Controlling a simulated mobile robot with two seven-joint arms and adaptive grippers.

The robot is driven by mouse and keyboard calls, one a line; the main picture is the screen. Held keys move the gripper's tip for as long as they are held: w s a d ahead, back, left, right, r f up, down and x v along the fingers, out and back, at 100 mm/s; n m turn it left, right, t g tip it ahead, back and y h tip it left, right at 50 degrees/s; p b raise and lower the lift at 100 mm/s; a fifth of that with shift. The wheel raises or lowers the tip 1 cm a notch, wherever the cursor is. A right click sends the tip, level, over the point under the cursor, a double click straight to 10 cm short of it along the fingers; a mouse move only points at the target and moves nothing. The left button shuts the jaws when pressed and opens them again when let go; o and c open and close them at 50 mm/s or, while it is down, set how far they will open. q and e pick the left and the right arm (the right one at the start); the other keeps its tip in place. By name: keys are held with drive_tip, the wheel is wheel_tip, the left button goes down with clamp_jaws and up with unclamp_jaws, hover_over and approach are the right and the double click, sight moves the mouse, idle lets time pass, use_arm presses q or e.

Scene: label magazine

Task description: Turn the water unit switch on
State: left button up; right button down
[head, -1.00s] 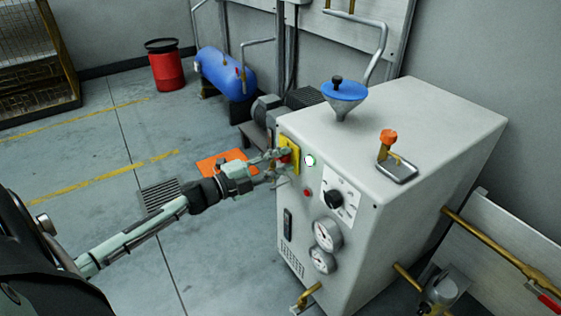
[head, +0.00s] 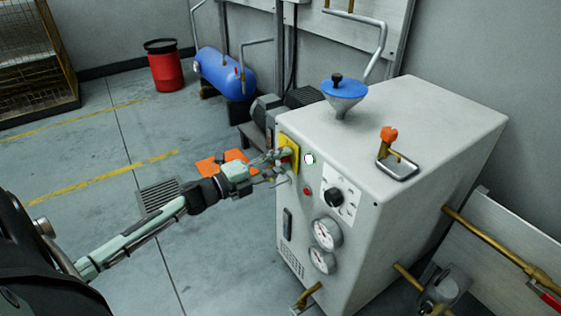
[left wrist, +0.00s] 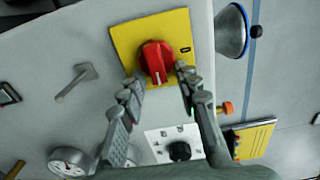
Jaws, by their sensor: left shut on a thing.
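The red rotary switch (left wrist: 154,61) sits on a yellow plate (left wrist: 122,40) on the front of the grey-white water unit (head: 425,130). In the left wrist view the knob stands roughly upright in the picture, with a small dark slot beside it on the plate. My left gripper (left wrist: 161,86) is shut on the knob, one finger on each side. In the head view my left gripper (head: 277,163) reaches the yellow plate (head: 293,147) from the left and hides most of the knob. My right gripper is out of view.
A blue funnel (head: 345,92) and an orange-topped valve (head: 389,135) stand on top. Open floor lies left.

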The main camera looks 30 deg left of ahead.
use_arm(q)
drive_tip(key=o, duration=1.1)
drive_tip(key=shift+s, duration=0.1)
drive_tip(key=shift+s+a, duration=0.2)
drive_tip(key=shift+s, duration=0.1)
drive_tip(key=v, duration=1.1)
drive_tip(key=shift+s, duration=0.1)
